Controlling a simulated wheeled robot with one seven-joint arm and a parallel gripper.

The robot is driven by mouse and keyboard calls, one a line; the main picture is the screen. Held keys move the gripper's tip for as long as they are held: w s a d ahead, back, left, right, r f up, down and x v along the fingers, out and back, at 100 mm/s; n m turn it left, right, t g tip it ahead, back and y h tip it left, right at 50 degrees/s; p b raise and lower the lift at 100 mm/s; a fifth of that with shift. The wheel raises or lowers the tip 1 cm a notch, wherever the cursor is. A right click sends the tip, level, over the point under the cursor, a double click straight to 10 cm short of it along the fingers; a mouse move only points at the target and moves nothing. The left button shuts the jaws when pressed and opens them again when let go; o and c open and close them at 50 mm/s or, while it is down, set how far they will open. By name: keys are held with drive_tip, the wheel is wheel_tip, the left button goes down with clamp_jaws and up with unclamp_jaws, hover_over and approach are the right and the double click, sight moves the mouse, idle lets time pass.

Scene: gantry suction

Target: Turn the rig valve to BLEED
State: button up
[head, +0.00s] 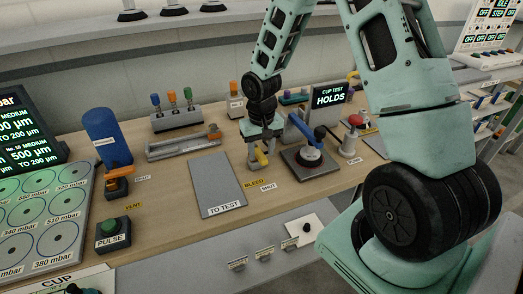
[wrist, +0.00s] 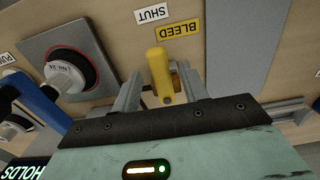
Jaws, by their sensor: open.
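The rig valve's yellow lever (wrist: 158,72) stands between the two open fingers of my gripper (wrist: 158,92) in the wrist view. It is nearer the right-hand finger at its base, and I cannot tell whether either finger touches it. The yellow BLEED label (wrist: 180,32) and white SHUT label (wrist: 153,14) lie beyond the lever's free end. The lever's tip points towards the labels, and I cannot tell which position it is in.
A grey TO TEST plate (head: 217,183) lies left of the valve. A dark base with a round cup (head: 310,158) and a blue lever (head: 300,127) stand close on the right. An orange-handled VENT valve (head: 118,182) is farther left. The CUP TEST display (head: 329,96) reads HOLDS.

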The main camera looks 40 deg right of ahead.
drive_tip(key=shift+f, duration=0.3)
clamp_jaws()
